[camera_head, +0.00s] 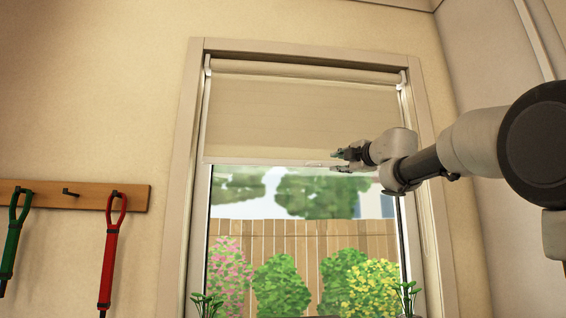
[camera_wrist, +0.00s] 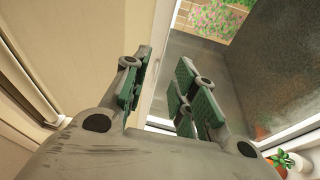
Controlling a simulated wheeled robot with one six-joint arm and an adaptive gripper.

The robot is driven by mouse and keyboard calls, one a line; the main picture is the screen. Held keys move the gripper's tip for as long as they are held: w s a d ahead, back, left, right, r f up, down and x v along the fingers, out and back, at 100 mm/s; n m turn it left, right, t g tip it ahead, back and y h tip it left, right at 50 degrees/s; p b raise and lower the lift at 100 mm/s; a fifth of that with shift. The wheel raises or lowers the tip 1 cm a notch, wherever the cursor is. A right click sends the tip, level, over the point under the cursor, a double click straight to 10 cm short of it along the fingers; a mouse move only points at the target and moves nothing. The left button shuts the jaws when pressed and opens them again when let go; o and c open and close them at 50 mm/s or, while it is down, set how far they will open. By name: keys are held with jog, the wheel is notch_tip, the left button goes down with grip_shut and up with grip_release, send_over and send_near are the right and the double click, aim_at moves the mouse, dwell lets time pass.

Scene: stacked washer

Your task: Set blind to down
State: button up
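The roller blind (camera_head: 290,115) is a beige sheet hanging from a roller at the top of the window. It covers roughly the upper third, and its pale bottom rail (camera_head: 250,162) lies level across the glass. A small tab (camera_head: 318,164) shows on the rail near its middle. My gripper (camera_head: 336,161) is at the rail, just right of the tab, with one finger above the rail's height and one below. In the wrist view my gripper (camera_wrist: 158,90) has its green-padded fingers apart, with the blind's pale edge (camera_wrist: 157,65) between them. Contact cannot be told.
The window frame (camera_head: 180,200) surrounds the blind. Potted plants stand on the sill, one green plant (camera_head: 407,296) at right. A wooden hook rack (camera_head: 85,195) with a green strap (camera_head: 12,240) and a red strap (camera_head: 108,260) hangs on the left wall.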

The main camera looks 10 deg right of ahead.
jog(key=w+a+r+n+g+y, duration=0.1)
jog(key=w+a+n+y, duration=0.1)
jog(key=w+a, duration=0.4)
jog(key=shift+a+n+y, duration=0.3)
jog(key=shift+a, duration=0.05)
jog(key=shift+r, duration=0.1)
grip_shut()
